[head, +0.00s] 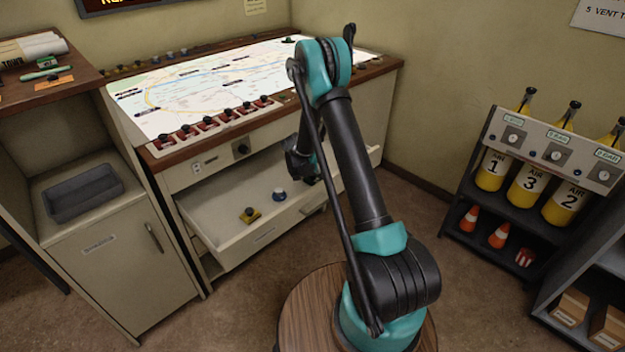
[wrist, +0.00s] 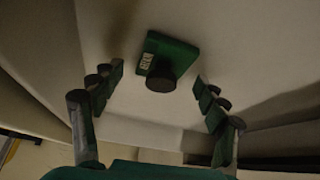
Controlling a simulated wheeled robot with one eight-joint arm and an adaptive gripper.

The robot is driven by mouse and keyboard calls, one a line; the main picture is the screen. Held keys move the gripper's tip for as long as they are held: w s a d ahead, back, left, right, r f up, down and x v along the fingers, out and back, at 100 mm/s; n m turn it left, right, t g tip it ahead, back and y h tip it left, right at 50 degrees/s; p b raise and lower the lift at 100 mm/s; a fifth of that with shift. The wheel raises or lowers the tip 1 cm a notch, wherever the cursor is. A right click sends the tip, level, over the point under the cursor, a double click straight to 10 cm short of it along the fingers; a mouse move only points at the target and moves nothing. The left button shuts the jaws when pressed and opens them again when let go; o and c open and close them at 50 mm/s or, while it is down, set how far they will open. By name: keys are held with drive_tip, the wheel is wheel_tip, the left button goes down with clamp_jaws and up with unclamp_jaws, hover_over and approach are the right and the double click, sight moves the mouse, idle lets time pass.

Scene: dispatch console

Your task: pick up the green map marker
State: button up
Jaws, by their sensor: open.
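The green map marker (wrist: 180,52) shows in the wrist view as a square green base with a dark round knob and a small pale label. It lies on the pale drawer floor. My gripper (wrist: 158,76) is open, its fingers on either side of the marker and apart from it. In the head view my gripper (head: 302,162) is over the open drawer (head: 240,226), partly behind my arm. I cannot make out the green marker there; my arm hides that part of the drawer.
A yellow marker (head: 250,215) and a blue-and-white marker (head: 279,195) lie in the drawer, left of my arm. The map console (head: 230,78) rises above the drawer. A grey tray (head: 84,192) is at left, and a rack of air cylinders (head: 527,184) at right.

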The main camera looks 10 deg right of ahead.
drive_tip(key=shift+c, duration=0.5)
drive_tip(key=c, duration=1.2)
drive_tip(key=shift+r, duration=0.1)
